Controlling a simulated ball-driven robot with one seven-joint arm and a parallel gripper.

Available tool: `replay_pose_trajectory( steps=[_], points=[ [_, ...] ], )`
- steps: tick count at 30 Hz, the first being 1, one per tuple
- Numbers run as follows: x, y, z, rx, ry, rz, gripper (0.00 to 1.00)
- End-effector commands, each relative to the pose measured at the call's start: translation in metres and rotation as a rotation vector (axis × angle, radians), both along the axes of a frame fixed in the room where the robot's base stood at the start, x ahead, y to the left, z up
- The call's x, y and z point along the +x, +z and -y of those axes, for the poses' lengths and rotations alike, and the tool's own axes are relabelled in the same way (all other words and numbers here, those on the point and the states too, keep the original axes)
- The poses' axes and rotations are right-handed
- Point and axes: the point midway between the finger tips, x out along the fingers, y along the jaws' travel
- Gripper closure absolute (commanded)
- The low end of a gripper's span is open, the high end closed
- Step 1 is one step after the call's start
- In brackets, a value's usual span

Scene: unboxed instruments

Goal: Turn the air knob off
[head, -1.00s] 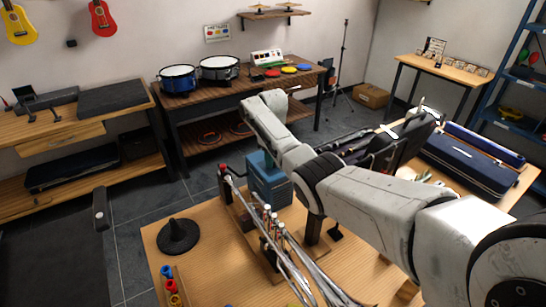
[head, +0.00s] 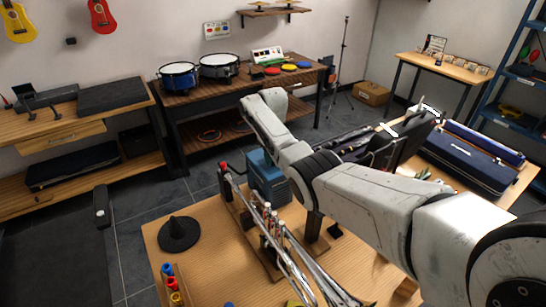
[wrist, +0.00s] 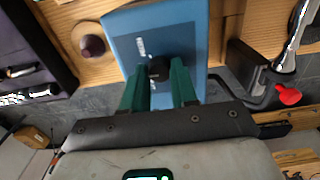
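A blue box (head: 269,178) stands on the wooden table in the head view, behind a brass-instrument stand. In the wrist view the blue box (wrist: 115,42) fills the upper middle, with a round black knob (wrist: 159,68) on its face. The two green fingers of my gripper (wrist: 160,75) stand apart, one on each side of the knob, with the tips at it. I cannot tell whether they press on it. My gripper is not visible in the head view. The knob is not visible there either.
Shiny instrument tubes on a wooden stand (head: 268,226) are close in front of the box. In the wrist view a red part (wrist: 288,95) and metal tubing lie right of the box.

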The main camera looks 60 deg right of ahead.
Motion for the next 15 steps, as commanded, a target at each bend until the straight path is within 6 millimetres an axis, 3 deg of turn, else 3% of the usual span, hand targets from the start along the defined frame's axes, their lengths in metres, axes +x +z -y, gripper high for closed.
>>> replay_pose_trajectory(
  steps=[7, 15],
  points=[
    [0.0001, 0.0004, 0.0000, 0.000, 0.001, 0.000, 0.48],
    [0.0000, 0.0016, 0.0000, 0.000, 0.001, 0.000, 0.48]
  ],
)
